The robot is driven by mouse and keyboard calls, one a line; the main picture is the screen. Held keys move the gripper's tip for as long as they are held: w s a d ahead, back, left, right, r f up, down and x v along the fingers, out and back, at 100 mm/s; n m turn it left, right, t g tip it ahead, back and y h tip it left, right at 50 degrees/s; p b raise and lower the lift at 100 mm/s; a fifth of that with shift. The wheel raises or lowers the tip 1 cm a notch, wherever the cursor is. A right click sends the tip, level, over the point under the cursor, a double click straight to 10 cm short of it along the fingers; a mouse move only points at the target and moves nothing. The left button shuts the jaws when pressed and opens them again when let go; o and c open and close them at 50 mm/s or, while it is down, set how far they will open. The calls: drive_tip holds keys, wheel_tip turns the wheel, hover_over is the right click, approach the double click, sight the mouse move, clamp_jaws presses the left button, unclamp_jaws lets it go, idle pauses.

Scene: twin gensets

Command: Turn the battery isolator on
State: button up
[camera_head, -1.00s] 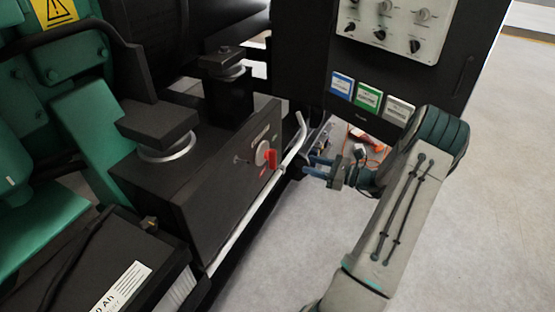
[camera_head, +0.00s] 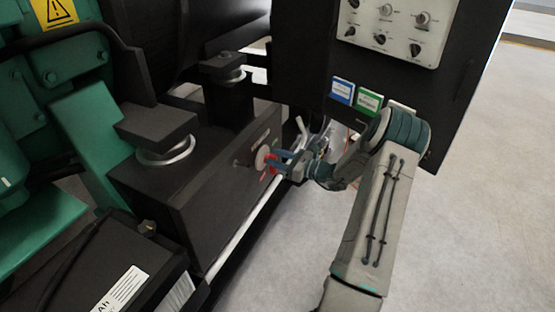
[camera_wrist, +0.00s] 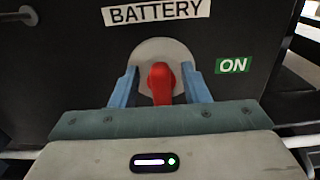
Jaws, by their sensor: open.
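The battery isolator is a red handle (camera_wrist: 161,83) on a round grey plate (camera_wrist: 178,50), set in the face of a black box (camera_head: 215,195). In the wrist view the handle points roughly straight down toward my gripper. A green ON label (camera_wrist: 233,65) is to its right and a BATTERY label (camera_wrist: 156,11) is above. My gripper (camera_wrist: 160,88) is open, with one blue finger on each side of the handle. Gaps show between the fingers and the handle. In the head view my gripper (camera_head: 275,158) is at the box face and partly covers the red handle.
A pale rail (camera_head: 240,240) runs along the box's lower edge, with a bent pale bar near my wrist. A dark control panel (camera_head: 395,60) with knobs stands behind my arm. Open floor (camera_head: 450,230) lies to the right.

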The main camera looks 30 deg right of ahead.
clamp_jaws()
